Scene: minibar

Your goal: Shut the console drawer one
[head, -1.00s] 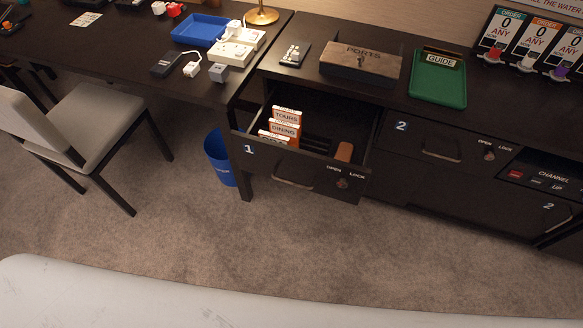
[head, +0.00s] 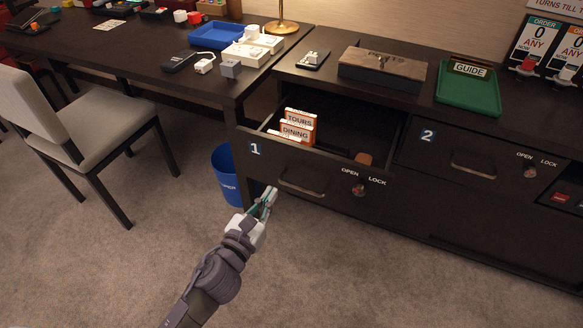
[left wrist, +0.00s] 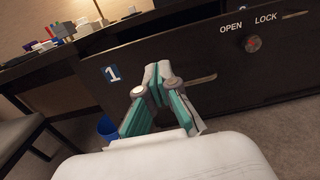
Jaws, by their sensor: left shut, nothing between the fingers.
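The console drawer one (head: 315,177) stands pulled out of the console, with a "1" label, a bar handle (head: 301,183) and a lock knob marked OPEN and LOCK. It holds small boxes labelled TOURS and DINING (head: 297,127) and a brown item (head: 364,159). My left gripper (head: 270,193) is shut and empty, just in front of the drawer's face, left of the handle. In the left wrist view the shut fingers (left wrist: 158,68) point at the drawer face (left wrist: 215,80), between the "1" label and the knob. Contact cannot be told. My right gripper is not in view.
A blue bin (head: 226,170) stands on the carpet left of the drawer. A grey chair (head: 75,125) is at the desk. Drawer two (head: 470,160) is shut on the right. The console top bears a PORTS box (head: 382,74) and a green tray (head: 468,98).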

